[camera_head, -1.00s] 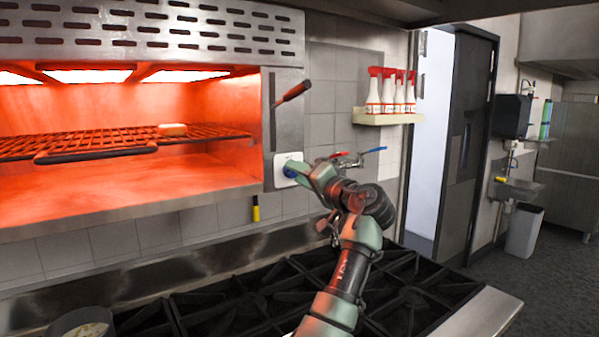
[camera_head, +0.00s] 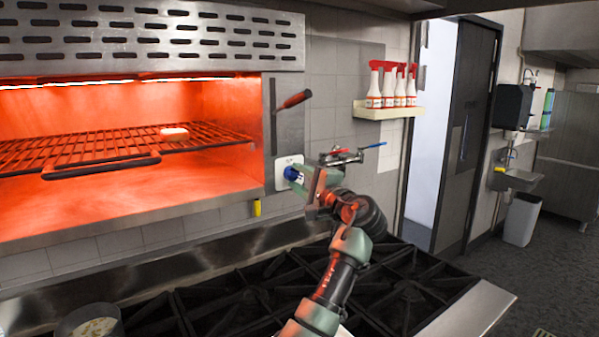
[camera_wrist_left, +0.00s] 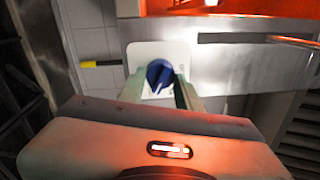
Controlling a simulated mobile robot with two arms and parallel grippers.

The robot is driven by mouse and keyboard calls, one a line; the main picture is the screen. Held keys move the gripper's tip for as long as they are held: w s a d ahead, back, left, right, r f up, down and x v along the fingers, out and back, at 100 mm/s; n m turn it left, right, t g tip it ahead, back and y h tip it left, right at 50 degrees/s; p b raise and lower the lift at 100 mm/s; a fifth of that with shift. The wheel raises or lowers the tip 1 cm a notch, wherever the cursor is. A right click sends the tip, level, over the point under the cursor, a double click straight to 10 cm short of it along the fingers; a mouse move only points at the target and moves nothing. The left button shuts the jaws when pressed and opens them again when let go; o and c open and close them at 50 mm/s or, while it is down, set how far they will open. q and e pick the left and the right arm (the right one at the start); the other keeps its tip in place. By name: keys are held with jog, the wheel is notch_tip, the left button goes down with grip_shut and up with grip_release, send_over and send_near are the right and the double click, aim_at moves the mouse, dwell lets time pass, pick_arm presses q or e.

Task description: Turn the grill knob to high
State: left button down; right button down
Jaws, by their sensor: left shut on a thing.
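The blue grill knob (camera_head: 291,173) sits on a white plate (camera_head: 282,184) on the metal panel at the right side of the glowing grill (camera_head: 200,180). My left gripper (camera_head: 300,178) is at the knob, shut on it. In the left wrist view the dark blue knob (camera_wrist_left: 158,75) lies between the two pale green fingers of my left gripper (camera_wrist_left: 158,90), with its plate (camera_wrist_left: 142,52) behind. The markings on the plate are too small to read. My right gripper is in neither view.
A red-handled lever (camera_head: 292,100) is above the knob. Taps with red and blue handles (camera_head: 345,155) are just right of my gripper. A shelf with several spray bottles (camera_head: 388,112) is farther right. A black stove top (camera_head: 250,305) lies below my arm.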

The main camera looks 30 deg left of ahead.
pick_arm(q)
jog(key=shift+r+m, duration=0.25)
jog(key=shift+m, duration=0.25)
jog(key=c, duration=1.3)
grip_release()
jog(key=o, duration=0.3)
jog(key=shift+o, duration=0.2)
jog(key=shift+a+f, duration=0.15)
jog(key=shift+f, duration=0.05)
jog(key=b+v, duration=0.3)
jog(key=v, duration=0.4)
jog(key=shift+d, duration=0.4)
